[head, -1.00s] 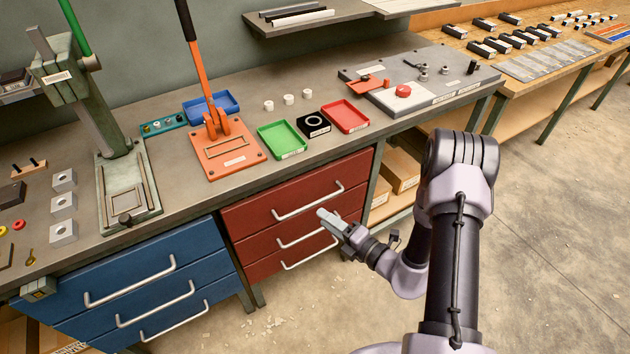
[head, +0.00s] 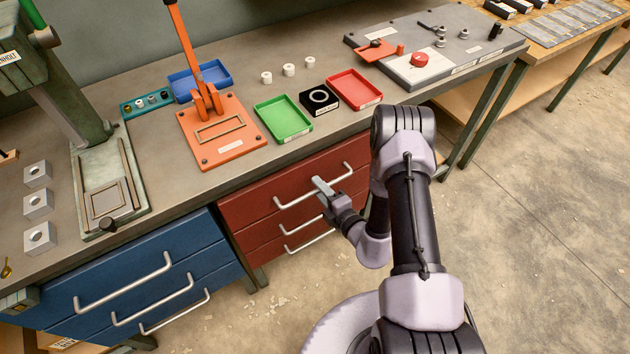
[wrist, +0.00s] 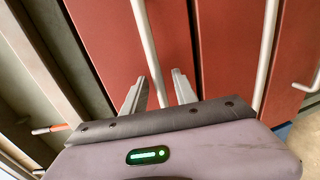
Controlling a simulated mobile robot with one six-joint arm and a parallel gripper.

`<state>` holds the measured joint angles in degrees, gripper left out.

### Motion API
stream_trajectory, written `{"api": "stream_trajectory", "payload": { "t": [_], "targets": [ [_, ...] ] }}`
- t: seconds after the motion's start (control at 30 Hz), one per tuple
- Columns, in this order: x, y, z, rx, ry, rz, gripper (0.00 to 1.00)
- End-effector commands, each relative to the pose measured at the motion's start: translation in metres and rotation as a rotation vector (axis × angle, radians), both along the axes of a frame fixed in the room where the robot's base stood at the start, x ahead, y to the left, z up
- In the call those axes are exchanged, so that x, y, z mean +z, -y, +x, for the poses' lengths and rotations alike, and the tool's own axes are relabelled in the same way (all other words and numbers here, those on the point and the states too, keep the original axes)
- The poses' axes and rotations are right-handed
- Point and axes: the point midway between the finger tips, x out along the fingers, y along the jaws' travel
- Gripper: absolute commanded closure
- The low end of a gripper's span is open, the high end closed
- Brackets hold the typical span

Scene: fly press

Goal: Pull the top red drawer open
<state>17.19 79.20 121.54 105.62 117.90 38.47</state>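The top red drawer (head: 247,205) is in the red cabinet under the bench and looks flush with the fronts below it. Its pale bar handle (head: 300,195) crosses the front; in the wrist view the handle (wrist: 146,35) runs down between my fingers. My gripper (head: 321,187) is at the handle, right of its middle in the head view. In the wrist view my gripper (wrist: 159,88) is open, one finger on each side of the bar, with a gap visible. Whether a finger touches the bar, I cannot tell.
Two more red drawers with bar handles lie below, the middle handle (head: 303,224) close under my gripper. Blue drawers (head: 130,280) stand to the left. Above, the bench holds a green tray (head: 283,119), a red tray (head: 354,90) and an orange press base (head: 222,132). The floor in front is clear.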

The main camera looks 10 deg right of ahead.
Motion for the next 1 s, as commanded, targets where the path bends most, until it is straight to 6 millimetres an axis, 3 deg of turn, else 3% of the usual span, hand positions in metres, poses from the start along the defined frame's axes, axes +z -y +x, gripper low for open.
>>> {"api": "stream_trajectory", "payload": {
  "t": [0.27,0.47,1.0],
  "targets": [
    [-0.0002,-0.0007,0.0004,0.000,0.000,0.000,0.66],
    [-0.0002,-0.0006,0.0004,0.000,0.000,0.000,1.00],
    [-0.0001,-0.0006,0.0005,0.000,0.001,0.000,1.00]
  ]
}}
